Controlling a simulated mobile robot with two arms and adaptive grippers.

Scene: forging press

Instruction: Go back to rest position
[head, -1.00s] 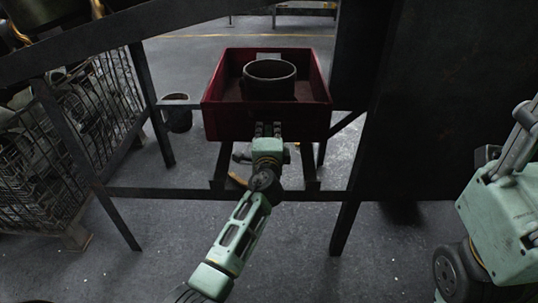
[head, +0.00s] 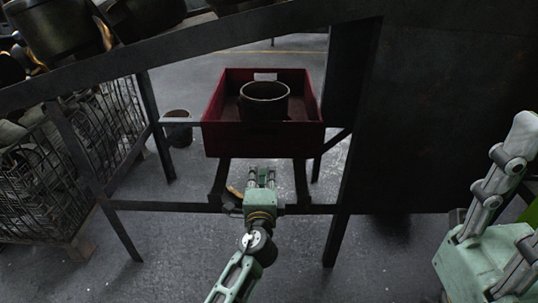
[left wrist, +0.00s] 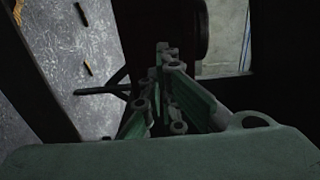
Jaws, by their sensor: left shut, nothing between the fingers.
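My left gripper (head: 262,178) is shut and empty. In the head view it is low in front of the red box, and I see a gap between it and the box's front wall. In the left wrist view its green fingers (left wrist: 166,95) are close together with nothing between them. My right arm shows at the right edge of the head view, with a green body and grey links that look like part of the right gripper (head: 508,165). It is cut off by the frame, so I cannot tell how its jaws stand.
A wire crate (head: 45,190) of metal parts stands at left. A small bucket (head: 178,130) is on the floor. A dark panel (head: 430,110) fills the right.

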